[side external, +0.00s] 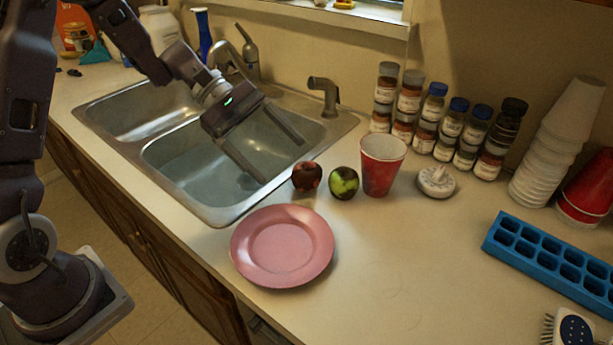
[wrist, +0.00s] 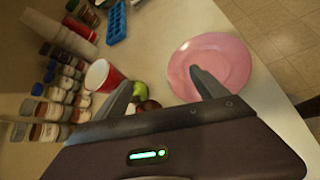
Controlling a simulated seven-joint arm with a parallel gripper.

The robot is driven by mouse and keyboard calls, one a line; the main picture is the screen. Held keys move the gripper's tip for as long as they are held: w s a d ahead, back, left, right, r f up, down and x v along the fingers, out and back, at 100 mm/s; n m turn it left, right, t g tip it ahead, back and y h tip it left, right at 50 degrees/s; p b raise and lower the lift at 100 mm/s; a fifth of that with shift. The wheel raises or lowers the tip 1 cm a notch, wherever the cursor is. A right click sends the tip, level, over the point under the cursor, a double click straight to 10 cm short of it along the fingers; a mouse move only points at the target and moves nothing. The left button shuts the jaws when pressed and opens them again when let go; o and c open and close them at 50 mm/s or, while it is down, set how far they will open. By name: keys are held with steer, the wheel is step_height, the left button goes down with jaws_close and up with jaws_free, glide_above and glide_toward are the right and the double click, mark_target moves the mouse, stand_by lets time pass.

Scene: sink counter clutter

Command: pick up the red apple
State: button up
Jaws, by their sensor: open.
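The red apple (side external: 306,176) sits on the counter just right of the sink, beside a green apple (side external: 343,183). In the wrist view the red apple (wrist: 149,105) is a dark shape partly hidden by my gripper body, with the green apple (wrist: 139,88) just beyond it. My gripper (side external: 283,160) is open and empty, above the sink's right basin and to the left of the red apple. In the wrist view my gripper's two fingers (wrist: 160,78) stand apart, with the apples between them in the picture.
A pink plate (side external: 282,226) lies in front of the apples. Spice jars (side external: 452,130) line the wall. A faucet (side external: 323,97) rises behind the sink (side external: 215,211).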

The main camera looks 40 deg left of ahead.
mark_target(306, 176)
steer(key=w+a+f+n+t, duration=0.1)
steer(key=w+f+n, duration=0.1)
steer(key=w+a+f+n+t+h, duration=0.1)
steer(key=w+a+f+n, duration=0.1)
steer(key=f, duration=0.1)
steer(key=w+a+f+n+t, duration=0.1)
steer(key=w+a+f+n, duration=0.1)
steer(key=f, duration=0.1)
steer(key=shift+f+n+h, duration=0.15)
steer(key=shift+n+h, duration=0.15)
steer(key=shift+h, duration=0.1)
steer(key=shift+w+f, duration=0.25)
steer(key=shift+f, duration=0.1)
steer(key=x, duration=0.6)
steer(key=shift+w+d, duration=0.15)
steer(key=shift+d, duration=0.2)
steer(key=c, duration=1.6)
